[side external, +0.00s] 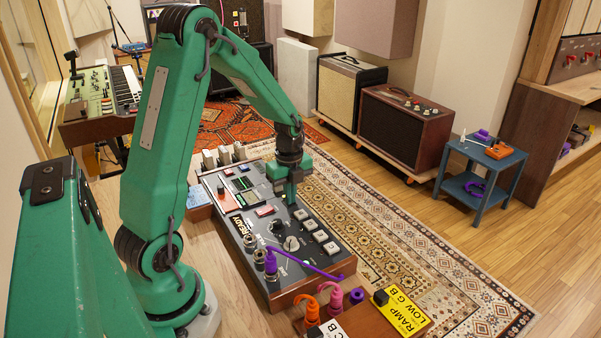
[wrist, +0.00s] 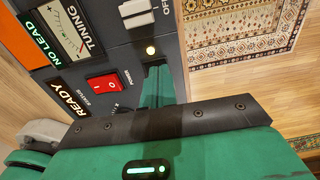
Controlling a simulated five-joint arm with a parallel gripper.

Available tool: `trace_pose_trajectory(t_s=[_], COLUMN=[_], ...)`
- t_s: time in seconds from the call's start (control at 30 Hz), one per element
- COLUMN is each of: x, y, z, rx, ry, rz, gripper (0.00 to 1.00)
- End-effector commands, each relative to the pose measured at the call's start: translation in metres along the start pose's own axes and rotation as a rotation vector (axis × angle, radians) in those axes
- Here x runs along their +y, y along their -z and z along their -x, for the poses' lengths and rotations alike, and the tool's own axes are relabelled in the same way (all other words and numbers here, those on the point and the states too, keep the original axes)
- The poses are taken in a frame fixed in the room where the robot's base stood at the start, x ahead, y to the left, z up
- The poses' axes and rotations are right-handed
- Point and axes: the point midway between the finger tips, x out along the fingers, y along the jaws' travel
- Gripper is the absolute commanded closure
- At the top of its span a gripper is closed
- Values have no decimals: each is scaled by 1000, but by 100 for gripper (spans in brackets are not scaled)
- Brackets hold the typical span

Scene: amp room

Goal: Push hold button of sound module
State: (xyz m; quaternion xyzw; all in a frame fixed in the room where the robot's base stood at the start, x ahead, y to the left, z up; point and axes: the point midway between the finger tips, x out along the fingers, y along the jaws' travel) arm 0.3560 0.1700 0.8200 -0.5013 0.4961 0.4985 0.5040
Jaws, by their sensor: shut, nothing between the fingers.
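The sound module (side external: 312,288) is a dark panel in a wooden frame, lying on the surface beside my arm. My gripper (side external: 291,203) points down over the middle of its panel, shut and empty. I cannot tell whether the tip touches the panel. Several pale square buttons (side external: 320,236) sit in a row to the lower right of the gripper; their labels are too small to read, so I cannot tell which is hold.
A purple cable (side external: 312,266) crosses the module's near end. Orange and pink plugs (side external: 334,299) stand in a wooden box with a yellow pedal (side external: 401,310). A patterned rug (side external: 380,225) lies right of the module. A blue side table (side external: 477,178) stands farther right.

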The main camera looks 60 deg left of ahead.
Motion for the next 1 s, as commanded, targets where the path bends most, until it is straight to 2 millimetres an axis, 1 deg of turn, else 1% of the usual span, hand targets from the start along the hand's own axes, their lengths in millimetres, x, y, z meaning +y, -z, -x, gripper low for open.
trace_pose_trajectory(t_s=[0.03, 0.17, 0.27, 0.47, 0.8, 1.0], x=[4, 4, 3, 0, -1, -2], y=[2, 2, 1, 0, -1, -1], z=[-10, -4, 4, 34, 95, 123], rx=[7, 6, 5, 0, -2, -1], ry=[-14, -12, -11, 0, 5, 3], rz=[1, 1, 1, 0, 0, 0], gripper=[100, 100, 100, 100, 100, 100])
